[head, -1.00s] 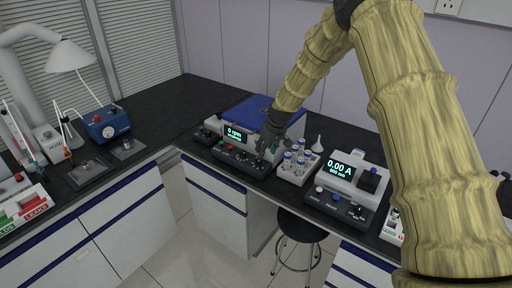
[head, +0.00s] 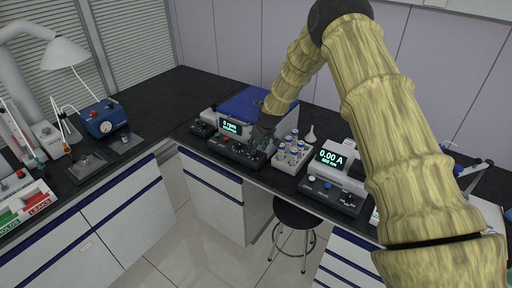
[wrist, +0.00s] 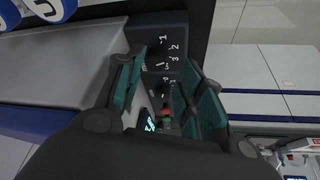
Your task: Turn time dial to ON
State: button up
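The centrifuge's dark control panel (head: 235,152) sits at the front of the machine, below a lit display (head: 231,127) reading 0 rpm. My gripper (head: 262,140) is over the panel's right end. In the wrist view, my gripper (wrist: 162,62) has its two teal-padded fingers apart, with a dial (wrist: 168,87) and white number marks (wrist: 168,52) showing between them. Nothing is seen clamped. Which dial is the time dial, and where its pointer stands, I cannot tell. A red button (wrist: 166,112) and part of the green display (wrist: 149,122) show lower down.
A white rack of capped tubes (head: 291,154) stands close to the right of my gripper. A photometer (head: 338,175) reading 0.00 A is farther right. A stool (head: 296,217) stands before the counter.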

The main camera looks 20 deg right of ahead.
jog(key=w+f, duration=0.4)
jog(key=shift+a+f+p, duration=0.1)
jog(key=shift+f+p, duration=0.25)
jog(key=shift+s+a+r, duration=0.1)
jog(key=shift+s, duration=0.25)
jog(key=shift+s+r, duration=0.5)
jog(key=shift+s, duration=0.1)
jog(key=shift+w+f, duration=0.6)
jog(key=shift+f, duration=0.1)
jog(key=c, duration=0.5)
jog(key=shift+r, duration=0.15)
jog(key=shift+c, duration=1.2)
